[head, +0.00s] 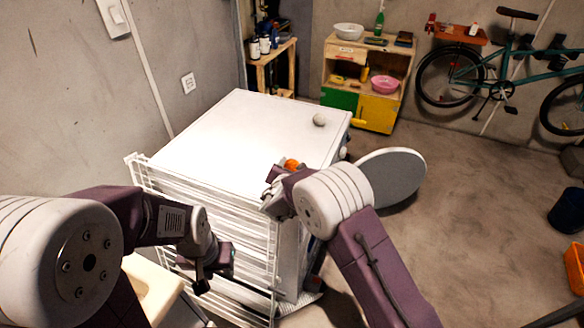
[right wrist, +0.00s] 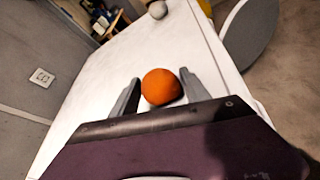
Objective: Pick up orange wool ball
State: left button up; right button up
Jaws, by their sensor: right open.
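The orange wool ball (right wrist: 161,87) rests on the white top of the washing machine (head: 215,130), near its right edge. In the head view the orange wool ball (head: 291,165) is partly hidden behind my right gripper (head: 272,186). In the right wrist view my right gripper (right wrist: 159,93) is open, with one finger on each side of the ball; I cannot tell whether they touch it. My left gripper (head: 213,272) hangs in front of the white wire rack, away from the ball; its jaw state is unclear.
A pale ball (head: 319,119) sits farther back on the same top. The white wire drying rack (head: 205,215) stands along the front. The machine's round door (head: 390,175) stands open at the right. A wooden cabinet (head: 368,75) and a bicycle (head: 500,75) are at the back.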

aim_at(292, 164)
jog(key=c, duration=1.1)
notch_tip(292, 164, up, 5)
jog(key=shift+f, duration=0.2)
jog(key=s+d+r, duration=0.2)
jog(key=d, duration=0.1)
jog(key=s+d+r+b, duration=0.1)
jog(key=s+d+r, duration=0.1)
jog(key=d, duration=0.1)
jog(key=s+d+r, duration=0.1)
jog(key=d+r, duration=0.1)
jog(key=d, duration=0.2)
jog(key=shift+s+r, duration=0.2)
jog(key=shift+s, duration=0.2)
